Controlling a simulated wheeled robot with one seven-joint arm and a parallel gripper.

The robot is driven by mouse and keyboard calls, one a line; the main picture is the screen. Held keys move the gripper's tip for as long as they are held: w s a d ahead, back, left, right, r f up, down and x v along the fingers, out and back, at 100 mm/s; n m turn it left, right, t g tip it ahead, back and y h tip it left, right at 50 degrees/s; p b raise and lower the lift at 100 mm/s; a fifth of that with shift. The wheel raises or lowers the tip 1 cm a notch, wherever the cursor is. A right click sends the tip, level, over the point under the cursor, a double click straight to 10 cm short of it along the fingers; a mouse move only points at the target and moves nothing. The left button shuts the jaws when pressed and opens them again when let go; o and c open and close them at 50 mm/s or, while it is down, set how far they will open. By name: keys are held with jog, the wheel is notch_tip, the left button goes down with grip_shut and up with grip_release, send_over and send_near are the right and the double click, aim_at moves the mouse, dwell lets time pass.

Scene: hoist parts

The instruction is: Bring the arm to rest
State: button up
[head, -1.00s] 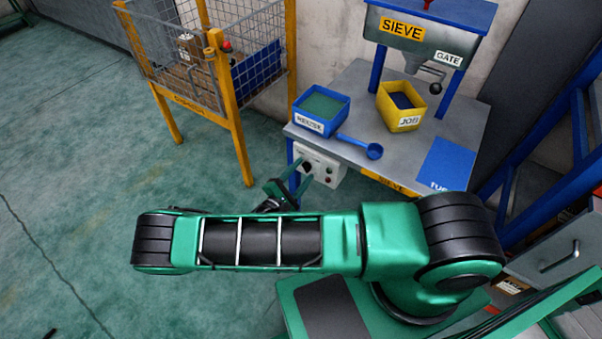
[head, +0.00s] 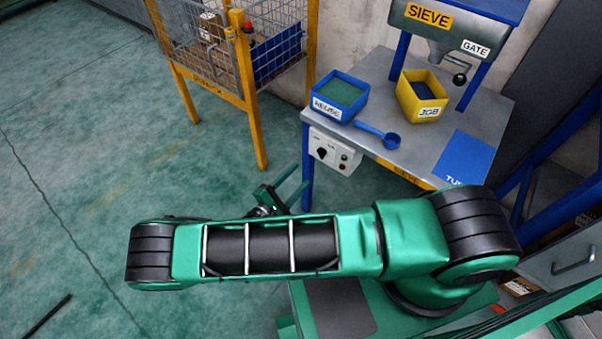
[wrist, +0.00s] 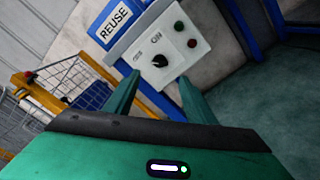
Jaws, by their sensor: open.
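My gripper (head: 284,190) is open and empty in the head view. It is just beyond my folded arm, over the floor and left of the sieve table's (head: 432,97) front leg. In the wrist view its two green fingers (wrist: 155,95) stand apart with nothing between them. Beyond them is the white control box (wrist: 162,50) with a black knob and a red and a green button. The same box (head: 334,152) hangs under the table's front edge in the head view. My gripper appears clear of the box and table.
On the table are a blue REUSE bin (head: 339,97), a yellow JOB bin (head: 422,97), a blue scoop (head: 380,134) and a blue mat (head: 464,157). The sieve (head: 450,25) stands behind. A yellow-framed mesh cage (head: 249,100) is at upper left. The left floor is mostly open; a dark bar (head: 47,315) lies there.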

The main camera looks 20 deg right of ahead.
dwell(0.5)
jog(key=s+d+r+m+g+y, duration=0.25)
jog(key=d+r+m+g, duration=0.45)
jog(key=d+r, duration=0.35)
jog(key=s+d+r+m+g+y, duration=0.1)
jog(key=d+r+m+g+y, duration=0.3)
jog(key=d+r+m+g, duration=0.6)
jog(key=s+d+r+m+t+y, duration=0.2)
jog(key=s+r+t+y, duration=0.1)
jog(key=s+r, duration=0.5)
jog(key=s+d+r+m+t+y, duration=0.2)
jog(key=s+r+y, duration=0.3)
jog(key=s+r, duration=0.4)
jog(key=s+d+t, duration=0.1)
jog(key=s, duration=0.3)
jog(key=shift+d+r, duration=0.15)
jog(key=shift+d, duration=0.1)
